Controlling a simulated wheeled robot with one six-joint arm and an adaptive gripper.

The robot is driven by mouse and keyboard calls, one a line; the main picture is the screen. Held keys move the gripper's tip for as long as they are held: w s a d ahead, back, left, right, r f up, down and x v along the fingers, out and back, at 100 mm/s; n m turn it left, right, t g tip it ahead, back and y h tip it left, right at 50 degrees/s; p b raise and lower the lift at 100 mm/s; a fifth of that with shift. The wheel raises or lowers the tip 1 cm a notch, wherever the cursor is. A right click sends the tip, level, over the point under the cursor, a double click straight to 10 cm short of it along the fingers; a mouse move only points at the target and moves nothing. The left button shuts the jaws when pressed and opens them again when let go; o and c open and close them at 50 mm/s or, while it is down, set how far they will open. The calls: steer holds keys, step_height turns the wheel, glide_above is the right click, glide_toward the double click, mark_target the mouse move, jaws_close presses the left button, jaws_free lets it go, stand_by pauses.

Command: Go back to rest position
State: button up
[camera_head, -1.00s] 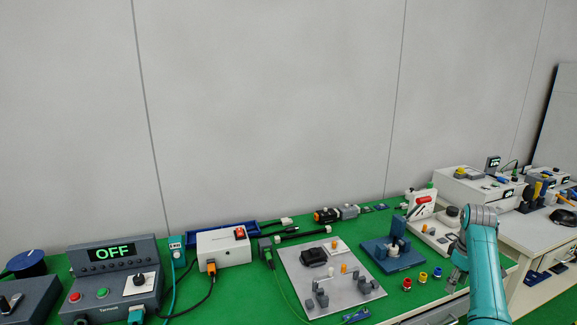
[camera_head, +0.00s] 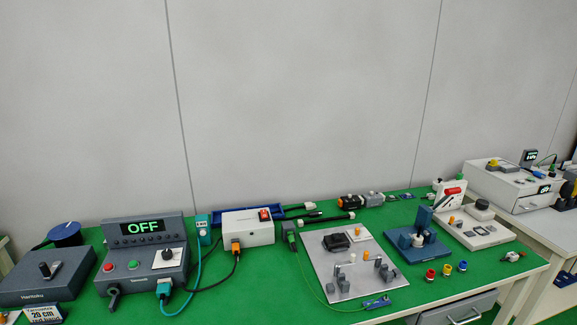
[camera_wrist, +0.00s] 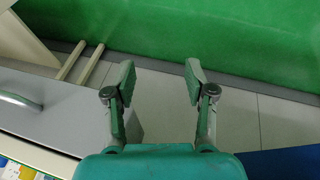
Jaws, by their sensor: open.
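My gripper (camera_wrist: 158,78) shows in the wrist view with its two fingers spread apart and nothing between them. Behind the fingers are a pale tiled floor and a green surface. My arm and gripper are out of the head view.
A green-topped bench (camera_head: 250,295) carries a control box reading OFF (camera_head: 145,255), a white box (camera_head: 248,228), a grey plate (camera_head: 348,283) and a blue fixture (camera_head: 415,250). A drawer with a handle (camera_wrist: 22,102) is at the left of the wrist view. A second bench (camera_head: 553,230) stands at the right.

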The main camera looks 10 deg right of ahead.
steer(key=s+a+f+t, duration=0.2)
steer(key=s+a+f, duration=0.4)
steer(key=s+a, duration=0.45)
steer(key=s+a+r+m+t, duration=0.1)
steer(key=s+a+r+t, duration=0.2)
steer(key=s+a, duration=0.8)
steer(key=s+a+r+t+y, duration=0.1)
steer(key=s+a+r+t, duration=0.1)
steer(key=s+r, duration=0.9)
steer(key=s+a+r+m+t+y, duration=0.1)
steer(key=s+a+r+t, duration=0.2)
steer(key=s+r, duration=0.8)
step_height(320, 180, up, 4)
steer(key=shift+s+a+f, duration=0.1)
steer(key=shift+s+a, duration=0.2)
steer(key=shift+a, duration=0.15)
